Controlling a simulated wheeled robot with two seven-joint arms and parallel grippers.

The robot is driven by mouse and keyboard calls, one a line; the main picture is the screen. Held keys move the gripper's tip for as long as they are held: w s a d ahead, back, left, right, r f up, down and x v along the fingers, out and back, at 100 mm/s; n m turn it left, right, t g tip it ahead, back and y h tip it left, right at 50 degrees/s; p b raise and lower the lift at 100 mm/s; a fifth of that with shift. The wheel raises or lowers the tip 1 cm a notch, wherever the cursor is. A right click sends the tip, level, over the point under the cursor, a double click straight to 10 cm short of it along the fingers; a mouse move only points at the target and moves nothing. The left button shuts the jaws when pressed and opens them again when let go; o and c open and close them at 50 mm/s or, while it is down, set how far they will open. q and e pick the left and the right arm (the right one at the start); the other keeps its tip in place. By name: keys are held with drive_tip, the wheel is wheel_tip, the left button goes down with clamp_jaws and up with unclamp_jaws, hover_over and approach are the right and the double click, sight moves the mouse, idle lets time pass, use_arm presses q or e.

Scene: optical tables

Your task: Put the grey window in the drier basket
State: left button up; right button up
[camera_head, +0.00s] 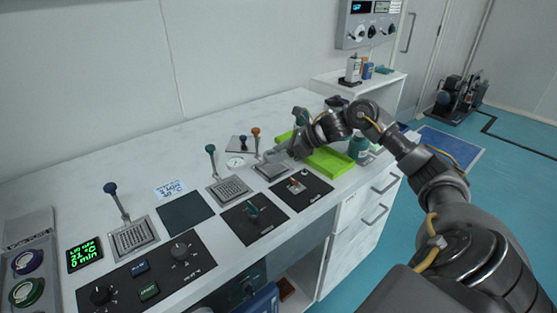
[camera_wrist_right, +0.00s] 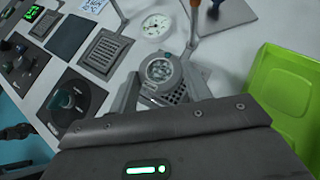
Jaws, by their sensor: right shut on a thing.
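My right gripper (camera_head: 274,156) is at the orange-handled mesh basket (camera_head: 271,171) near the bench's middle. In the right wrist view its jaws (camera_wrist_right: 163,80) are shut on a small round grey window (camera_wrist_right: 160,70) with a clear-looking face. The window is over the perforated basket (camera_wrist_right: 181,95), part of which shows beside and below it. I cannot tell whether the window touches the basket. In the head view the gripper hides the window. Two more handled mesh baskets stand to the left, one with a teal handle (camera_head: 229,189) and one with a blue handle (camera_head: 134,239). My left gripper is not in view.
Black control panels (camera_head: 301,188) line the front.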

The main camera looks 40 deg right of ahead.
sight(266, 167)
drive_tip(key=shift+w+d+f, duration=0.15)
drive_tip(key=shift+w+f, duration=0.1)
drive_tip(key=shift+f, duration=0.1)
wheel_tip(266, 167, down, 3)
drive_tip(key=shift+w+f+p, duration=0.1)
drive_tip(key=shift+w+p, duration=0.05)
drive_tip(key=shift+p, duration=0.35)
drive_tip(key=shift+d, duration=0.1)
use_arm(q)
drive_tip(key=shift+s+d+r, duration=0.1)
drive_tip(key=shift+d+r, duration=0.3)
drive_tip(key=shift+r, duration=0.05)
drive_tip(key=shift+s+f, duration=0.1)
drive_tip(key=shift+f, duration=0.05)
use_arm(e)
drive_tip(key=shift+f, duration=0.1)
